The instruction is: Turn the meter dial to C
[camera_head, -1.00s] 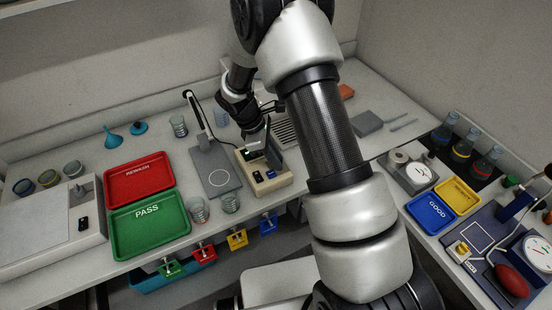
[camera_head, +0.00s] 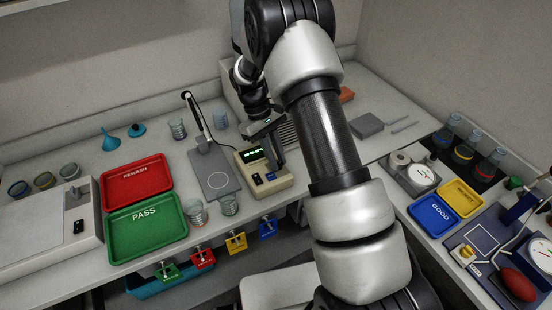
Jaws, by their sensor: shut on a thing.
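The meter (camera_head: 270,181) is a small beige box with a lit green display (camera_head: 254,155) and blue and dark parts on its front face. It stands on the bench near the front edge. My gripper (camera_head: 279,158) reaches down at the right side of the meter, beside the display. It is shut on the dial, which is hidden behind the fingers. The dial's pointer and its letter marks cannot be made out.
A grey stand (camera_head: 212,172) with an upright probe is just left of the meter. Glass beakers (camera_head: 229,204) stand close in front-left. Red (camera_head: 136,178) and green (camera_head: 148,229) trays lie further left.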

